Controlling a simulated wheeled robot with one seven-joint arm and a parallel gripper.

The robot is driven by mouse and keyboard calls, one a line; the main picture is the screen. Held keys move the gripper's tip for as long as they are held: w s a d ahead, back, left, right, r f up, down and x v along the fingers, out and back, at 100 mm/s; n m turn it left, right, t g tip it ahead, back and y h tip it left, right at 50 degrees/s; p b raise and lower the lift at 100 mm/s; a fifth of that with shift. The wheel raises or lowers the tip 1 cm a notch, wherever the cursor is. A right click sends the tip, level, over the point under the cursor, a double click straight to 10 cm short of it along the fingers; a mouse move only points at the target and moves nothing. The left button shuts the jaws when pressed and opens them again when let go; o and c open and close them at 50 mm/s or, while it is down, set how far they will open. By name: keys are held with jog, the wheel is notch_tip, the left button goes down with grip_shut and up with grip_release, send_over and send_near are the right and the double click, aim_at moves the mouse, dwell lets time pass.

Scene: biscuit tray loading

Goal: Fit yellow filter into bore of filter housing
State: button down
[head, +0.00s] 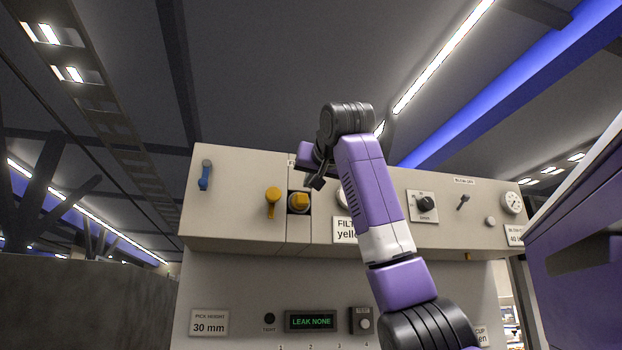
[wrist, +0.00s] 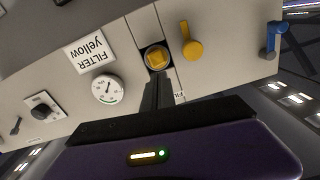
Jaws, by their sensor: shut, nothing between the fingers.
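The yellow filter (head: 299,201) sits in the dark round bore of the filter housing (head: 299,233), on the front of the beige panel. My gripper (head: 317,183) is just above and to the right of the filter in the head view. Its dark fingers (wrist: 157,84) are shut and empty in the wrist view, pointing at the filter. Whether the tips touch it is unclear.
A yellow lever (head: 272,202) hangs left of the bore, and a blue lever (head: 205,176) farther left. A sign (head: 345,230) reads "FILTER yellow". A gauge (wrist: 108,89) is beside the bore. The display (head: 311,321) below reads "LEAK NONE".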

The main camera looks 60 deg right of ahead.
jog(key=shift+p+x, duration=1.3)
jog(key=shift+x, duration=1.45)
jog(key=shift+p+x, duration=1.5)
jog(key=shift+x, duration=0.25)
jog(key=shift+a, duration=0.1)
jog(key=shift+b+v, duration=0.7)
jog(key=shift+v, duration=0.3)
jog(key=b, duration=0.2)
send_near(302, 194)
jog(key=shift+s+a+r, duration=0.1)
jog(key=shift+s+a, duration=0.05)
jog(key=shift+s, duration=0.15)
